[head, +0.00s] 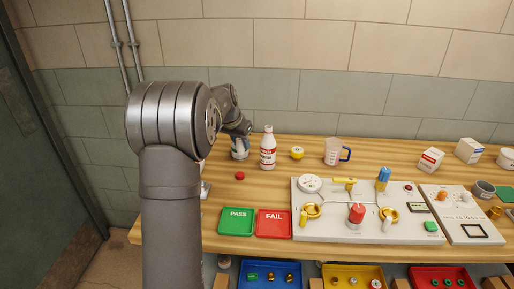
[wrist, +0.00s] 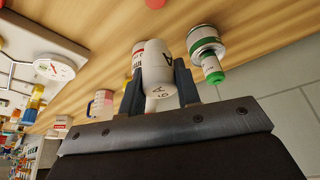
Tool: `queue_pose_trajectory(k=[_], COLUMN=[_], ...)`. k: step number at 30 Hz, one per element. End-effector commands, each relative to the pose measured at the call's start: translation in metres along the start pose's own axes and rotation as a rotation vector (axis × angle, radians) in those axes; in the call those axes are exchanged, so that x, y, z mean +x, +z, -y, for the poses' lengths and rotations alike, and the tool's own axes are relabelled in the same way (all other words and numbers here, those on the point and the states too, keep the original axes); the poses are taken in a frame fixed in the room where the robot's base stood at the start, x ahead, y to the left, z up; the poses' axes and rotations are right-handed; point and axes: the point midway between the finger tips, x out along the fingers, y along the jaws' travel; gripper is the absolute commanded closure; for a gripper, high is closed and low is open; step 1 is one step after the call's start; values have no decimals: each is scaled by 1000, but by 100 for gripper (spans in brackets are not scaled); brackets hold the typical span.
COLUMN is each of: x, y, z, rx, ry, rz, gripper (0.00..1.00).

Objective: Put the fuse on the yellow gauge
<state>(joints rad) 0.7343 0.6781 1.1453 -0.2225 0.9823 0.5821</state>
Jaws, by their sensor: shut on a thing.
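My gripper (wrist: 158,88) is shut on the fuse (wrist: 157,70), a white bottle-shaped piece with dark lettering, seen between the two fingers in the wrist view. In the head view my gripper (head: 243,131) is at the back left of the bench, left of the white bottle, and the fuse cannot be made out clearly there. The yellow gauge (head: 297,153) is a small round yellow thing with a pale top, standing on the wood between the bottle and the measuring jug. My gripper is to its left and apart from it. I cannot make out the gauge in the wrist view.
A white bottle with a red label (head: 267,150) stands between my gripper and the gauge. A pale can (wrist: 203,45) with a green end is close beside my gripper. A measuring jug (head: 335,153) is right of the gauge. The valve panel (head: 335,232) lies in front.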

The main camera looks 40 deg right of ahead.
Motion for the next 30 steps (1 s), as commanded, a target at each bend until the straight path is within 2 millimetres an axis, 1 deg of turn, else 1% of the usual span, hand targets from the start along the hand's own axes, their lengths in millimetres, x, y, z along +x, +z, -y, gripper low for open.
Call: queue_pose_trajectory(k=[1, 6, 9, 12, 13, 17, 20, 23, 26, 27, 29, 30], x=[-13, -50, -70, -84, -79, -71, -64, -56, -45, -40, -34, -30], y=[-6, -21, -30, -38, -42, -62, -80, -102, -127, -138, -152, -160], z=[-1, -1, -1, -3, -8, -25, -42, -65, -97, -112, -134, -148], rx=[2, 2, 2, 1, -2, -19, -36, -61, -92, -106, -130, -145], ry=[-3, -4, -3, -2, -1, -8, -16, -26, -40, -47, -58, -66], rz=[-7, -5, -5, -2, 2, 10, 15, 21, 25, 25, 24, 23], gripper=[94, 94, 94, 94, 94, 94, 94, 94, 94, 94, 94, 94])
